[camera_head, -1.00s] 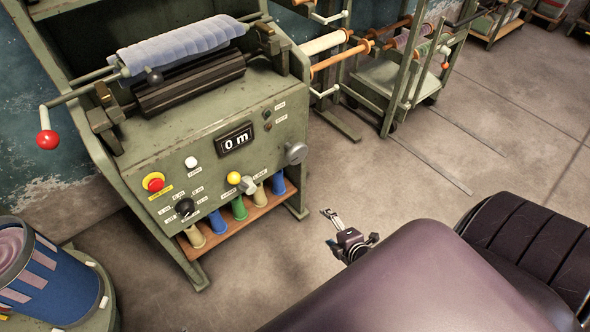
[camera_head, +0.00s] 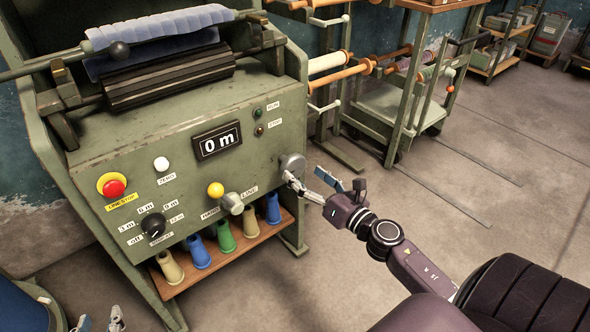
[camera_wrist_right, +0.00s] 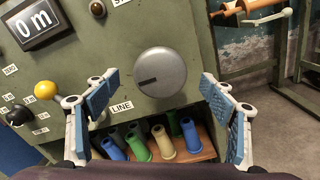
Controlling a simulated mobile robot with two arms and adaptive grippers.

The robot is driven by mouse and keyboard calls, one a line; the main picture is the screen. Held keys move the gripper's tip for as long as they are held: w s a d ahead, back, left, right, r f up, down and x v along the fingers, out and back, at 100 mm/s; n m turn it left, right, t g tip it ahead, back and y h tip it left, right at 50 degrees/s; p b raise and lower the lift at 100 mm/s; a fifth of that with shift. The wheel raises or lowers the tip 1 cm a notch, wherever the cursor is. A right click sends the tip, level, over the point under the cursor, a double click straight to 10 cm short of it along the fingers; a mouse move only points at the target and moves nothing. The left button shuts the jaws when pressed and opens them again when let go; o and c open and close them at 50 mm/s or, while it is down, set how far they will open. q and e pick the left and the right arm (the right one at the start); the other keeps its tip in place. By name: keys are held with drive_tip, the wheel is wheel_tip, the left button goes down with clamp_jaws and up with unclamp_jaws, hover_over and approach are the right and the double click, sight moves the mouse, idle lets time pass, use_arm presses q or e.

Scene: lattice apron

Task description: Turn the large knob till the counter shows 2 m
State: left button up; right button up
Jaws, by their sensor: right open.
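The large knob (camera_head: 291,164) is a round grey disc at the right of the green machine's front panel. In the right wrist view the knob (camera_wrist_right: 163,68) is in the middle, with a dark mark at its left side. The counter (camera_head: 217,141) reads "0 m"; it also shows in the right wrist view (camera_wrist_right: 32,24). My right gripper (camera_head: 304,174) is open just in front of the knob. In the right wrist view its blue-padded fingers (camera_wrist_right: 160,86) stand left and right of the knob, apart from it. My left gripper (camera_head: 101,321) is open and empty at the bottom left edge.
The panel holds a red emergency button (camera_head: 113,187), a white button (camera_head: 161,163), a black selector (camera_head: 153,225) and a yellow-knobbed lever (camera_head: 216,190). Coloured cones stand on a wooden shelf (camera_head: 239,252) below. A trolley (camera_head: 400,105) stands behind. Floor at right is clear.

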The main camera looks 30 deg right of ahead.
sight(297, 168)
drive_tip(key=shift+w+a, duration=0.2)
drive_tip(key=shift+w, duration=2.1)
